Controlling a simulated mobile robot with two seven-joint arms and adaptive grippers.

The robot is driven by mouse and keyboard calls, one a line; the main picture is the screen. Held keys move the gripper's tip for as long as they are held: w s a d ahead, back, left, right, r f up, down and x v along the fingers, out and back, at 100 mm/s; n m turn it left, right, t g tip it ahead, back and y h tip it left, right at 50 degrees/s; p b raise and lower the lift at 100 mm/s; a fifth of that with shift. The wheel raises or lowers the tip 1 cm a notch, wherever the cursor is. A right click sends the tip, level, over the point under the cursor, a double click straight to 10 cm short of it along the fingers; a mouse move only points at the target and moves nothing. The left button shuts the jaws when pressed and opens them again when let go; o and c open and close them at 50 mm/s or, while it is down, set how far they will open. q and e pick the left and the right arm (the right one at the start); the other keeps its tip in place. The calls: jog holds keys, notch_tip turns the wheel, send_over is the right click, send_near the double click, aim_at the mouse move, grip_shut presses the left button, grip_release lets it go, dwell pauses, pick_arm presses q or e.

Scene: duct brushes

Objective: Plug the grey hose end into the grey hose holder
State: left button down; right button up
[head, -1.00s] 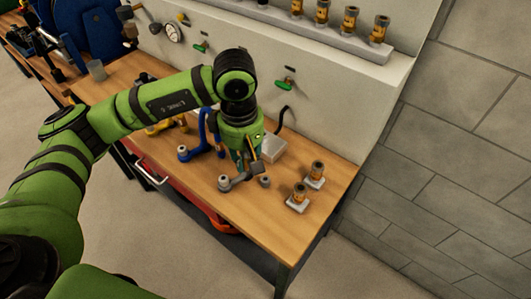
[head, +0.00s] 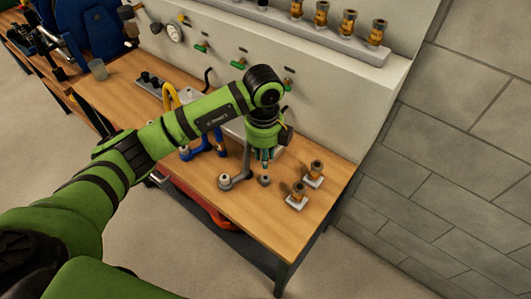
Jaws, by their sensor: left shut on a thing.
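A grey hose (head: 246,158) rises in an arch from a grey foot on the wooden bench. My right gripper is not in view.
Two brass fittings on pale plates (head: 297,203) stand right of the holder. A blue hose (head: 221,147) and a yellow hose (head: 171,93) stand to the left, partly behind my arm. A pale panel with green valves (head: 241,63) rises behind. The bench front right is clear.

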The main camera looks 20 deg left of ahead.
aim_at(265, 178)
pick_arm(q)
jog(key=n, duration=0.3)
jog(key=shift+w+d+f+n, duration=0.1)
jog(key=shift+f+n, duration=0.25)
jog(key=shift+n, duration=0.05)
jog(key=shift+f, duration=0.15)
jog(key=shift+f+b, duration=2.2)
jog(key=shift+f, duration=0.6)
jog(key=shift+f+b, duration=0.3)
jog(key=shift+f, duration=0.2)
jog(key=c, duration=1)
grip_release()
jog(key=shift+r, duration=0.1)
notch_tip(265, 178, up, 12)
jog(key=shift+f, duration=0.1)
